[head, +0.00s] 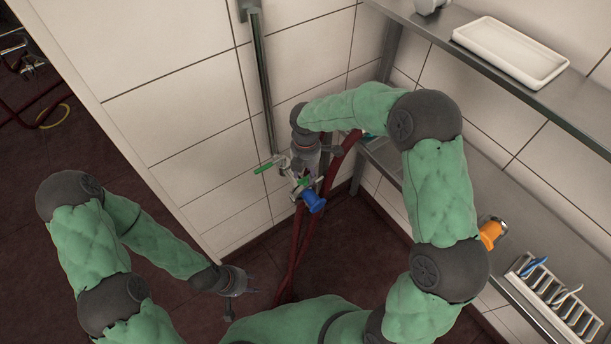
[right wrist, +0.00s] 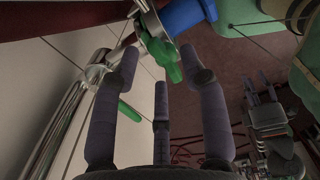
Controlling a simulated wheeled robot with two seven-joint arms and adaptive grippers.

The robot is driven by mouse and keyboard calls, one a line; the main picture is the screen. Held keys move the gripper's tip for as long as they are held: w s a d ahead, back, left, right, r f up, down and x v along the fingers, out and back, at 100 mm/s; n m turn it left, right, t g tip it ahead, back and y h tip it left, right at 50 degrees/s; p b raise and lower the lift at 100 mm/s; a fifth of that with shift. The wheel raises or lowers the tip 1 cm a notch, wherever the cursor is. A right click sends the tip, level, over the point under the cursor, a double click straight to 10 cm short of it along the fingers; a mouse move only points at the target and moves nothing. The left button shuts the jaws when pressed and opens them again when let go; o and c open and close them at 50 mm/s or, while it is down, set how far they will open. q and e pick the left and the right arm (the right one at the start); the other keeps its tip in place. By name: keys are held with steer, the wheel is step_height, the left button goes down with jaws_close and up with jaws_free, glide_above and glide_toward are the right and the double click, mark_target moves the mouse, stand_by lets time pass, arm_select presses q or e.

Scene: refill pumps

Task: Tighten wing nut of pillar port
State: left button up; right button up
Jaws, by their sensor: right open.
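The pillar port is a metal fitting (head: 290,178) on the upright pipe (head: 262,85) by the tiled wall. It carries a green lever (head: 268,165), a blue cap (head: 313,200) and a green wing nut (head: 303,182). In the right wrist view the wing nut (right wrist: 163,58) sits beside the blue part (right wrist: 185,15), near my fingertips. My right gripper (head: 306,165) is open around the space just short of the wing nut, holding nothing. The green lever (right wrist: 129,111) shows by the left finger. My left gripper (head: 250,292) is open and empty, low and left of the port.
Red hoses (head: 300,240) run down below the port, close to my right gripper. A steel shelf (head: 430,190) at the right bears an orange item (head: 491,234) and a rack (head: 555,295). A white tray (head: 510,52) lies on the upper shelf.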

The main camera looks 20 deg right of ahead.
steer(key=shift+f, duration=0.65)
jaws_close()
